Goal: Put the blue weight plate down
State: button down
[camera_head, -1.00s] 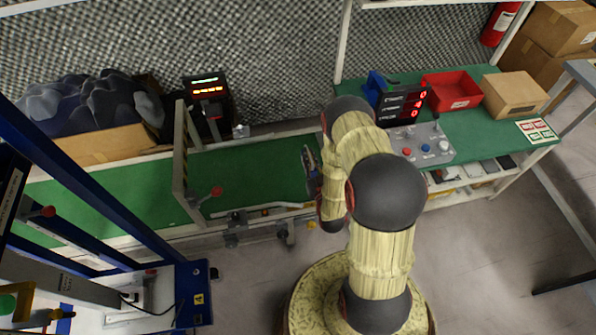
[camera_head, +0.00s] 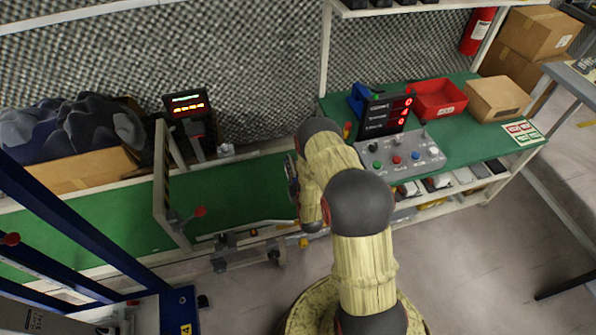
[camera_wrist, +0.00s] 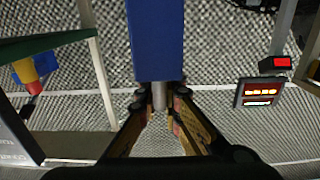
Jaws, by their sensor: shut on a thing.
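The blue weight plate (camera_wrist: 155,38) fills the top middle of the wrist view as an upright blue slab. A short grey piece (camera_wrist: 159,96) at its lower end sits between the fingertips. My gripper (camera_wrist: 160,104) is shut on it, with a finger on each side. In the head view my gripper (camera_head: 292,182) shows only as a dark shape beside my arm, over the green bench top (camera_head: 235,190). The blue plate cannot be made out in that view, and I see no contact between it and a surface.
A lit display (camera_head: 187,104) stands at the back of the bench. A white-framed upright (camera_head: 163,185) with a red knob is left of my gripper. To the right are a control box (camera_head: 400,152), a red bin (camera_head: 437,98) and a cardboard box (camera_head: 497,98). Green top between is clear.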

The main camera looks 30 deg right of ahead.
jog(key=w+f+b, duration=0.1)
jog(key=w+f, duration=0.1)
jog(key=w+f+b, duration=0.1)
jog(key=w+f, duration=0.1)
jog(key=shift+w+a+f, duration=0.15)
jog(key=shift+w+f, duration=0.05)
jog(key=shift+f, duration=0.15)
jog(key=f+b, duration=0.2)
jog(key=f, duration=0.1)
jog(key=shift+w+f, duration=0.2)
jog(key=shift+f, duration=0.05)
jog(key=shift+r, duration=0.1)
jog(key=c, duration=2.5)
grip_release()
jog(key=shift+s+f, duration=0.2)
jog(key=shift+f, duration=0.25)
jog(key=o, duration=0.4)
jog(key=shift+o, duration=0.6)
jog(key=shift+r, duration=0.1)
jog(key=shift+r, duration=0.1)
